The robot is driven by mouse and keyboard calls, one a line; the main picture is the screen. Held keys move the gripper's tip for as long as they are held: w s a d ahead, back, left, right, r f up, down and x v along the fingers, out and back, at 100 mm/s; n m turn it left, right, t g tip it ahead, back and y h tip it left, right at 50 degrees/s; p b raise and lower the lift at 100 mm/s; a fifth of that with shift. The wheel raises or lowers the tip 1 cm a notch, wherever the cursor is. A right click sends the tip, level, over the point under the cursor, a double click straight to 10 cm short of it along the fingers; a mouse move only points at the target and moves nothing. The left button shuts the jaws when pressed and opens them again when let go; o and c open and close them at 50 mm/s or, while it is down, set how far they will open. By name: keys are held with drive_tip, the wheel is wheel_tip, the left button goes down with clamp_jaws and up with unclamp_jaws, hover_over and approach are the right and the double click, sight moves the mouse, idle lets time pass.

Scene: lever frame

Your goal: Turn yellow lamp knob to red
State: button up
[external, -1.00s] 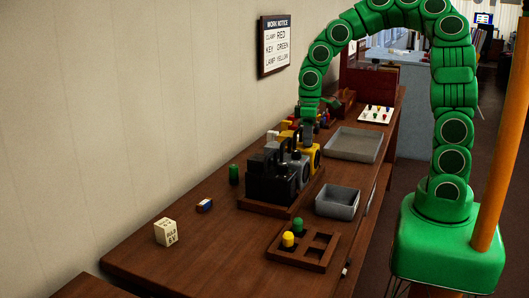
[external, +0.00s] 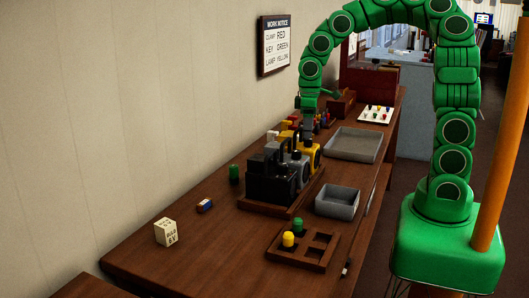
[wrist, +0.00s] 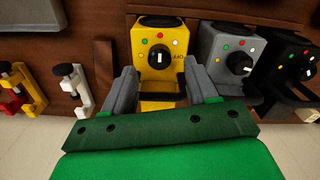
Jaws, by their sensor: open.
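The yellow lamp box (wrist: 145,72) is centred ahead of my gripper in the wrist view. Its round black knob (wrist: 159,58) has a white pointer mark that looks upright. Small coloured dots, including a red one, arc above the knob; which dot the pointer meets is hard to tell. My gripper (wrist: 162,88) is open, with one grey finger at each side of the lower box, and nothing shows between the fingertips at the knob. In the external view the yellow box (external: 311,150) sits at the far end of the device row, under my gripper (external: 308,130).
A grey box with a knob (wrist: 228,55) and a black one (wrist: 290,65) stand to the right in the wrist view. Red and white clamp-like parts (wrist: 75,88) are at left. A grey bin (external: 337,203) stands beside the row. A notice (external: 274,45) hangs on the wall.

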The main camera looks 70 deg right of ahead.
wheel_tip(320, 180, up, 4)
drive_tip(key=shift+r, duration=0.35)
idle(0.4)
drive_tip(key=shift+s+a+r, duration=0.1)
drive_tip(key=shift+s+a, duration=0.05)
drive_tip(key=shift+s, duration=0.05)
drive_tip(key=s+a+r+m+g, duration=0.1)
drive_tip(key=s+a, duration=0.3)
drive_tip(key=s, duration=0.9)
drive_tip(key=s+a+m, duration=0.1)
drive_tip(key=s+a, duration=0.4)
drive_tip(key=s, duration=0.9)
drive_tip(key=shift+s+a+r+m+g, duration=0.2)
drive_tip(key=shift+r+m+g, duration=0.2)
drive_tip(key=shift+c, duration=0.5)
